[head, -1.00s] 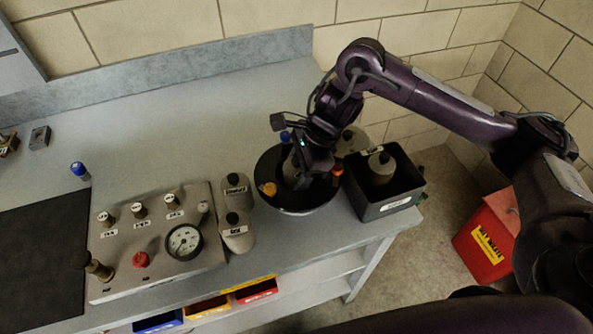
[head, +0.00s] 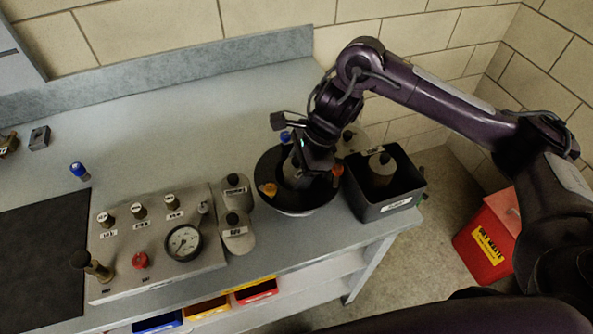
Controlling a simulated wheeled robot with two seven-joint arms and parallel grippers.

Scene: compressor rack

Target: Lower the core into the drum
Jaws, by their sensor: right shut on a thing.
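The drum (head: 290,207) is a round black vessel on the bench, left of a black bin. An orange knob (head: 268,189), a blue one (head: 286,137) and a red-orange one (head: 338,169) sit around its rim. My right gripper (head: 305,172) reaches down over the drum and is shut on a grey core (head: 293,176). The core is upright at the middle of the drum, mostly hidden by the gripper. How deep it sits cannot be told. My left gripper is out of view.
A black bin (head: 388,210) holding a grey cylinder stands close on the right. Two grey canisters (head: 237,232) and a gauge panel (head: 155,262) are on the left. The back of the bench (head: 180,120) is clear.

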